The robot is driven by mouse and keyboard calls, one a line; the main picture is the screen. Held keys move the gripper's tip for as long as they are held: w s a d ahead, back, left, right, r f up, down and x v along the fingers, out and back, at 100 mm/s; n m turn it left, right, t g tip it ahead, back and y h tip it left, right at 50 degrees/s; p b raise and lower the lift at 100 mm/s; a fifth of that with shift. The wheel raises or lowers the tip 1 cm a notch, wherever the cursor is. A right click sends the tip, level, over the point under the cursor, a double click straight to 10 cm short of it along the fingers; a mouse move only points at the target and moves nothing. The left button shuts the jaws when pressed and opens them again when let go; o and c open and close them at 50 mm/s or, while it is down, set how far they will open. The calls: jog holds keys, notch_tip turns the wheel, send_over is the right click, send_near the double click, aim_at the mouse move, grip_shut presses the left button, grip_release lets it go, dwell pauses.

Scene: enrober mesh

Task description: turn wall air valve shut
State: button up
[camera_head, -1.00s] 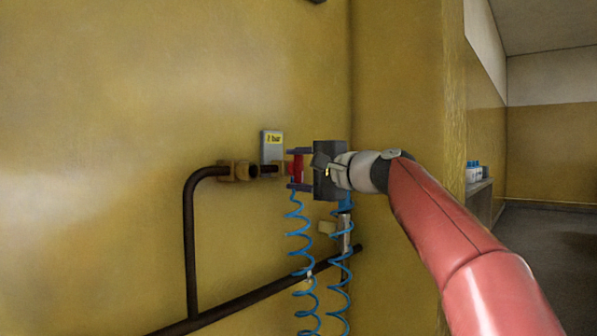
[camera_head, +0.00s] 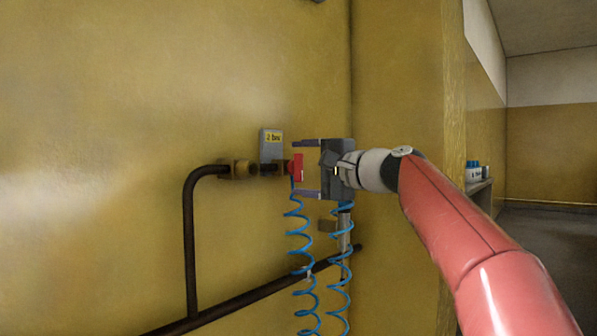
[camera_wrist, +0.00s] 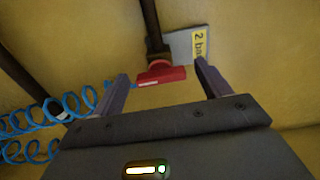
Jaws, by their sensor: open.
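The red valve handle (camera_head: 297,168) sits at the right end of a short dark pipe stub on the yellow wall. In the wrist view the red handle (camera_wrist: 161,73) lies crosswise at the end of the dark pipe (camera_wrist: 152,28). My gripper (camera_head: 294,167) is to the right of the valve, its two fingers pointing left, one above and one below the handle's level. In the wrist view my gripper (camera_wrist: 162,70) is open, with the handle showing between the fingertips, apparently clear of both. Nothing is held. The far side of the valve is hidden.
A grey plate with a yellow "2 bar" label (camera_head: 271,143) is on the wall just above the pipe. Blue coiled hoses (camera_head: 300,235) hang below the valve. A dark pipe (camera_head: 250,298) runs low along the wall. A wall corner stands right behind my gripper.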

jog(key=b+v, duration=0.1)
jog(key=v, duration=0.5)
jog(key=s+d+f+n+g+h+p, duration=0.1)
jog(key=s+d+f+n+h+p, duration=0.1)
jog(key=s+f, duration=0.8)
jog(key=s+d+f+n+g+h+p, duration=0.2)
jog(key=s+d+f+h+p, duration=0.2)
jog(key=s+f, duration=0.6)
jog(key=s+d+f+n+g+h+p, duration=0.2)
jog(key=s+d+f+h, duration=0.4)
jog(key=f, duration=0.8)
jog(key=s+n+h+p, duration=0.1)
jog(key=s+h, duration=0.1)
jog(key=s, duration=0.2)
jog(key=shift+s+d, duration=0.2)
jog(key=shift+s+d+f, duration=0.1)
jog(key=shift+s+f, duration=0.1)
jog(key=shift+f, duration=0.1)
jog(key=shift+c, duration=0.2)
